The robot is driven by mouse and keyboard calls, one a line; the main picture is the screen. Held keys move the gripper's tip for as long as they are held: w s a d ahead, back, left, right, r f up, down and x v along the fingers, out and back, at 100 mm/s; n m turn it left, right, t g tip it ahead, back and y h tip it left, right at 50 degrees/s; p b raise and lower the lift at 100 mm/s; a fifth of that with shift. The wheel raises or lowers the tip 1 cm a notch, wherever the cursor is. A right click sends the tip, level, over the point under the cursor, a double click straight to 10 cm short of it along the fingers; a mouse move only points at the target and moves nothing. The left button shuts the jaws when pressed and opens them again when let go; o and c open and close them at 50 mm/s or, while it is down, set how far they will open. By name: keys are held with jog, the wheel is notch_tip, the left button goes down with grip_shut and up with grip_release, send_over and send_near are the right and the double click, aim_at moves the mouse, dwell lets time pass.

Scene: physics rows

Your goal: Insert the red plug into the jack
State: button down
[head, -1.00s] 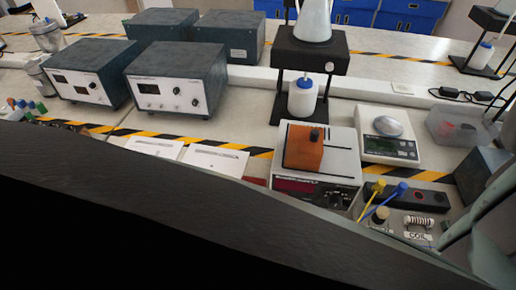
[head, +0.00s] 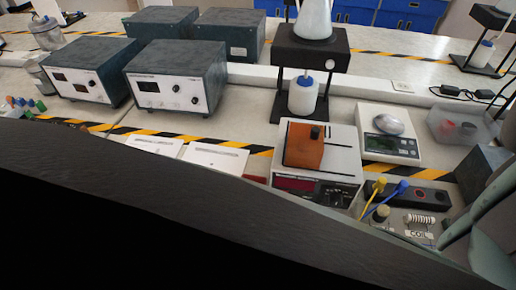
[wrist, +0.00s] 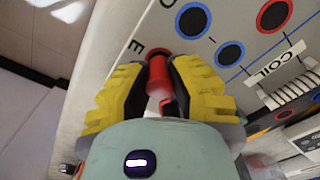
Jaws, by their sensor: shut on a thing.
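In the wrist view, my gripper (wrist: 160,85), with ridged yellow pads, is shut on the red plug (wrist: 158,76). The plug's far end is over the pale jack board near a dark red round shape (wrist: 157,52). I cannot tell whether the plug is in a jack there or only above it. Other jacks on the board show clearly: blue ones (wrist: 193,20) and (wrist: 230,53), and red ones (wrist: 273,16) and (wrist: 287,114). In the head view the board (head: 405,240) is at lower right, marked COIL. My gripper and the red plug are hidden there.
Yellow (head: 379,185) and blue (head: 402,187) plugs with leads stand near the board's coil (head: 420,218). An instrument with an orange block (head: 304,146), a scale (head: 390,148) and a clear bin (head: 460,125) stand close behind. Grey meter boxes (head: 175,80) are farther left.

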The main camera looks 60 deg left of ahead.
jog(key=shift+f, duration=0.25)
jog(key=shift+c, duration=1.8)
grip_release()
jog(key=shift+r, duration=0.15)
jog(key=shift+r+p, duration=1.65)
jog(key=shift+r, duration=1.5)
jog(key=shift+w, duration=0.1)
